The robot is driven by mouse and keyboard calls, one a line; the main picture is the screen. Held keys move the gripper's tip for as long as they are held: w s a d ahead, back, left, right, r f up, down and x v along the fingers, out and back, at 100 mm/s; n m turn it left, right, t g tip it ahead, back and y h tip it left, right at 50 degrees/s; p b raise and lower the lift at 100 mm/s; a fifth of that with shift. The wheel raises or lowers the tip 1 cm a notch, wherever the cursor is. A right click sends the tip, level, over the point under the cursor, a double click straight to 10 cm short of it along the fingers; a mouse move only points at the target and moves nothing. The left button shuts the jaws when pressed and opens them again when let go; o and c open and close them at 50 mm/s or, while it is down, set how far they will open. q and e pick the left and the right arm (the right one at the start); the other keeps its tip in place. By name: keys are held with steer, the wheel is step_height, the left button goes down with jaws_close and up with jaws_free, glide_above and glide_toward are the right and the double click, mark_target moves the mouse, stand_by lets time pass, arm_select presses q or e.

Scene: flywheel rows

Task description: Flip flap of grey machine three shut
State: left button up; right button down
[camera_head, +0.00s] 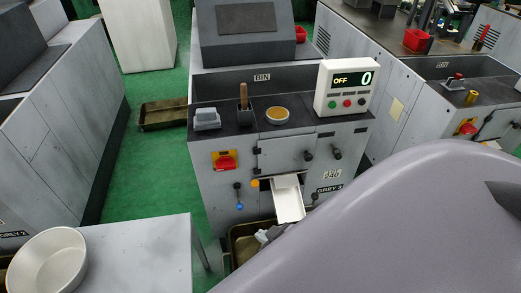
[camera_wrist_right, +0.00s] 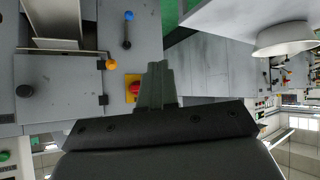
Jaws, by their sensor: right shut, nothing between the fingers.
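Grey machine three (camera_head: 225,190) stands in the middle of the head view, with its GREY 3 label (camera_head: 329,189) low on the front. A pale flap (camera_head: 288,199) juts out and slopes down from an opening in that front, beside an orange knob (camera_head: 255,183). My right gripper (camera_head: 268,236) is just below and left of the flap, partly hidden by my own arm. In the right wrist view, which is upside down, its fingers (camera_wrist_right: 157,75) are together and empty, and the flap (camera_wrist_right: 55,45) is at upper left, apart from them. My left gripper is out of view.
The front also has a red switch (camera_head: 224,161), a blue-tipped lever (camera_head: 239,204) and a closed door (camera_head: 284,155). A brown tray (camera_head: 240,240) is on the floor below. A table (camera_head: 150,255) with a white bowl (camera_head: 47,263) stands at lower left.

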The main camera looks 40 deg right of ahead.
steer(key=w+d+r+m+g+h+b, duration=0.1)
steer(key=w+d+m+g+h+b, duration=0.15)
steer(key=w+d, duration=0.5)
steer(key=w+d+r+m+g+h+b, duration=0.15)
steer(key=w+d+m, duration=0.25)
steer(key=d, duration=0.6)
steer(key=w+a+r+m+g+y+b, duration=0.1)
steer(key=w+r+m+g+y+b, duration=0.1)
steer(key=w+r+m+y+b, duration=0.2)
steer(key=shift+a+r+y, duration=0.25)
steer(key=shift+r+y, duration=0.15)
steer(key=shift+y, duration=0.6)
steer(key=shift+m, duration=0.25)
